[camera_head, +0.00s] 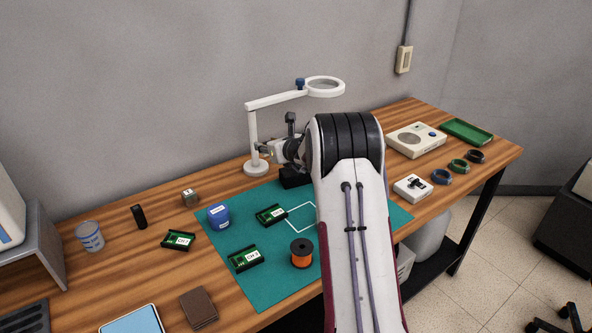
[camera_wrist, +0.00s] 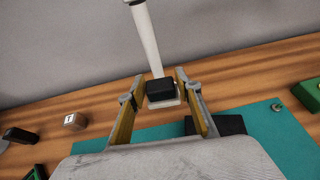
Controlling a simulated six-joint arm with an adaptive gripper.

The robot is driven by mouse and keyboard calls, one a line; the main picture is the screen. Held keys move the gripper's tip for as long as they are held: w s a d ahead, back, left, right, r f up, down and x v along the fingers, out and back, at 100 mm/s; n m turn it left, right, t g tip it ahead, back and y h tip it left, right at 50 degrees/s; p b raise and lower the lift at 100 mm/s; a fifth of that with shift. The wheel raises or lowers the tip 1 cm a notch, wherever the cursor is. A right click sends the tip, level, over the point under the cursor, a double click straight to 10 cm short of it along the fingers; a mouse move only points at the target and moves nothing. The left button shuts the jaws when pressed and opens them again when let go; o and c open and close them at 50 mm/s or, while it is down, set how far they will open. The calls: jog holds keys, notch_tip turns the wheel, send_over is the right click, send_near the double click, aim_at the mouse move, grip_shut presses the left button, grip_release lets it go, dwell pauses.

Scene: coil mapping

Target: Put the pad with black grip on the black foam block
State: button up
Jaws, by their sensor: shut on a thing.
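My gripper (camera_wrist: 160,87) is shut on the pad with black grip (camera_wrist: 160,88). The dark grip sits between the two fingertips in the wrist view, and a pale edge shows below it. In the head view my gripper (camera_head: 268,152) is by the magnifier stand, and the pad cannot be made out there. The black foam block (camera_head: 293,179) lies on the back edge of the green mat, partly behind my arm. It also shows in the wrist view (camera_wrist: 230,125), partly behind the right finger. The pad is held apart from the block, beyond it and to its left in the wrist view.
The white magnifier stand (camera_head: 253,135) rises close to my gripper. The green mat (camera_head: 270,285) carries a blue jar (camera_head: 218,217), green boards (camera_head: 244,259) and an orange spool (camera_head: 302,254). A white switch box (camera_head: 412,187) and several coils stand right of my arm.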

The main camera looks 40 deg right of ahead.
jog(key=s+d+r+y, duration=0.1)
jog(key=s+d+r, duration=0.2)
jog(key=d, duration=0.4)
jog(key=shift+s+d+r+n, duration=0.2)
jog(key=shift+s+d+n, duration=0.2)
jog(key=shift+s, duration=0.45)
send_over(297, 169)
jog(key=shift+s+f, duration=0.1)
jog(key=shift+f, duration=3.05)
jog(key=shift+f, duration=1.85)
jog(key=shift+f, duration=0.15)
